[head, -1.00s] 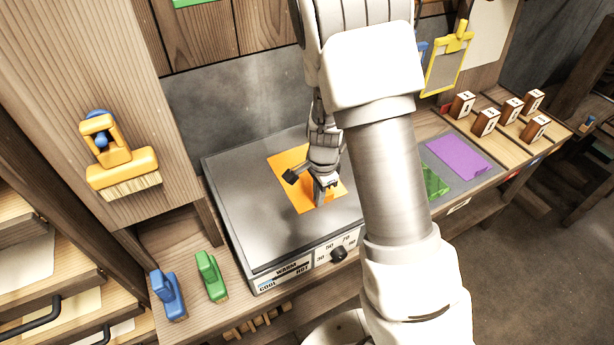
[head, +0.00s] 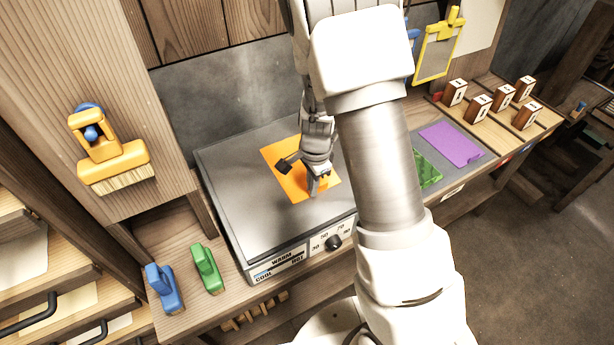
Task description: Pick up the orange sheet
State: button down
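The orange sheet (head: 290,184) lies flat on the grey top of the heating plate (head: 238,192), towards its right side. My gripper (head: 298,180) is directly over the sheet, pointing down, with its fingers spread apart. One dark fingertip is at the left and the other is nearer the front right, both very close to the sheet. I cannot tell whether they touch it. Nothing shows between the fingers, and part of the sheet is hidden behind the gripper.
A purple sheet (head: 450,145) and a green sheet (head: 427,170) lie to the right, the green one partly behind my arm. A yellow brush (head: 110,155) hangs on the left panel. Several wooden blocks stand far right.

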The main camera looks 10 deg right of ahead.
jog(key=shift+r, duration=0.5)
jog(key=r, duration=0.3)
jog(key=shift+s+d+r, duration=0.15)
jog(key=shift+d+r, duration=0.15)
jog(key=s+d+r, duration=0.6)
jog(key=d, duration=0.3)
jog(key=shift+d+r+b, duration=0.15)
jog(key=shift+r+b, duration=0.05)
jog(key=shift+b, duration=0.25)
jog(key=shift+w, duration=0.1)
